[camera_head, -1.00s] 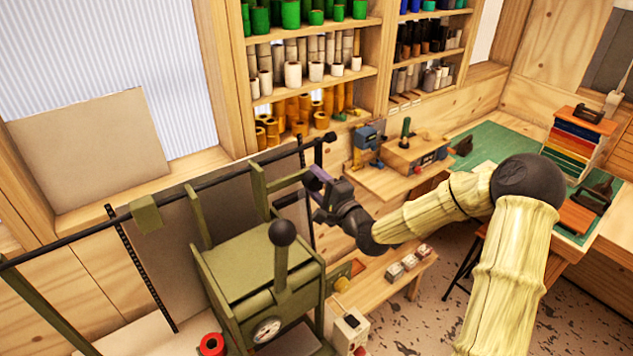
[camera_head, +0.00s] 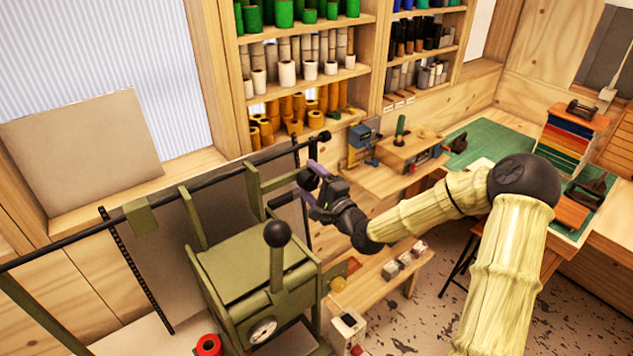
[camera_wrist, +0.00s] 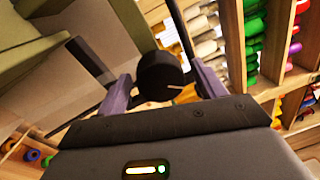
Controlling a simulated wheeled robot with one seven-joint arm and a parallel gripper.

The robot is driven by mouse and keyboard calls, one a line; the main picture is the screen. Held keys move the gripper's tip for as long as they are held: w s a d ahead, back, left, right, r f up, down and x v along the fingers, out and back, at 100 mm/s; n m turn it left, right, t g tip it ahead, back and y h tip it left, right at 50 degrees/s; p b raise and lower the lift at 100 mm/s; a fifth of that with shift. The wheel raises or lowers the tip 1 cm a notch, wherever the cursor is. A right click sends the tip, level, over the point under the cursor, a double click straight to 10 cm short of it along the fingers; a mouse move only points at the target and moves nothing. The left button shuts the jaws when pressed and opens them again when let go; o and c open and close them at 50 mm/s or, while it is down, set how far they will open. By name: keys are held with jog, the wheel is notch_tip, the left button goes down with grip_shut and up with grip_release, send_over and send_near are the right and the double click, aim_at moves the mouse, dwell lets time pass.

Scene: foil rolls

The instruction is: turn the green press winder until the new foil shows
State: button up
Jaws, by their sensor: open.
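The green press (camera_head: 250,262) stands at the lower middle of the head view, with olive uprights rising behind it. A round black winder knob (camera_head: 307,179) sits at the end of a bar beside the uprights. My gripper (camera_head: 311,186) is at this knob with its purple fingers open. In the wrist view the black knob (camera_wrist: 160,76) lies between the two spread fingers of my gripper (camera_wrist: 162,84), with a pale mark on its face. I cannot tell whether either finger touches it. No foil can be made out clearly.
A lever with a black ball (camera_head: 277,233) stands up from the press. A long black bar (camera_head: 165,193) runs behind it. Shelves of foil rolls (camera_head: 300,72) stand at the back. A low bench (camera_head: 375,275) and a green-matted table (camera_head: 485,140) are to the right.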

jog(key=shift+s+d+f, duration=0.15)
jog(key=shift+s+d, duration=0.05)
jog(key=shift+s, duration=0.05)
jog(key=b+v, duration=1.4)
jog(key=v, duration=0.2)
jog(key=shift+s+d, duration=0.25)
jog(key=shift+s, duration=0.1)
